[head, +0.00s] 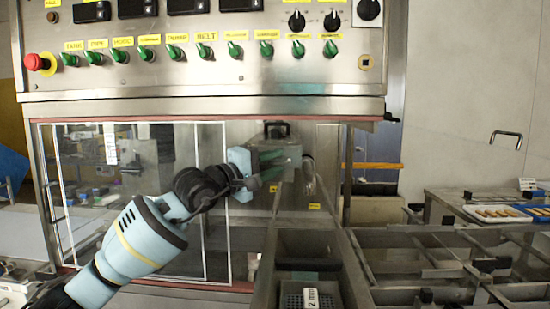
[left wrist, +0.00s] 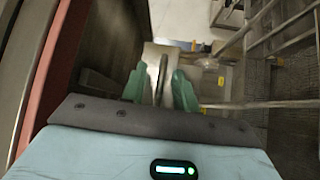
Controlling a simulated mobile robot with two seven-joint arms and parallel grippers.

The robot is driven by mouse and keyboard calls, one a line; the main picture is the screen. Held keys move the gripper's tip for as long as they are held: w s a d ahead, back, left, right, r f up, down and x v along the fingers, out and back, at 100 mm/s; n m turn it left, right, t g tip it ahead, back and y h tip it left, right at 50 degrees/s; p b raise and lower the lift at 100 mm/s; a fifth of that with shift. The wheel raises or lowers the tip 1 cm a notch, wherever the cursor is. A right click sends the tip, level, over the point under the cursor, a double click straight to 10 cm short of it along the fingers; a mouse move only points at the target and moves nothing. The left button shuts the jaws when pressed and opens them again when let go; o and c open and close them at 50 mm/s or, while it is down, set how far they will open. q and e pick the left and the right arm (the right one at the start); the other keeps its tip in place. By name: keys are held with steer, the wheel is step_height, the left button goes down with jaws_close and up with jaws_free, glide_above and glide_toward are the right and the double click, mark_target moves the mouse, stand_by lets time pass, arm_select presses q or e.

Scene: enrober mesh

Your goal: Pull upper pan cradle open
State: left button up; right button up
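A grey steel box (head: 262,146) with a black handle on top stands behind the clear panel's right edge in the head view; I cannot tell for certain whether it is the upper pan cradle. My left gripper (head: 277,166) reaches in from the left, its green fingers in front of this box. In the left wrist view, the fingers of my left gripper (left wrist: 160,85) stand apart on either side of a thin upright grey handle (left wrist: 163,75). Gaps show beside the handle, so the gripper looks open. My right gripper is not in view.
A control panel (head: 200,75) with green switches and a red stop button (head: 38,62) hangs above my arm. A clear framed panel (head: 130,215) lies behind it. A narrow steel trough (head: 305,243) and metal frames (head: 440,262) fill the lower right.

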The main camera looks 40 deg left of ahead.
arm_select(q)
steer(key=shift+w+d, duration=0.2)
steer(key=shift+w, duration=0.5)
jaws_close()
steer(key=shift+s+r, duration=0.1)
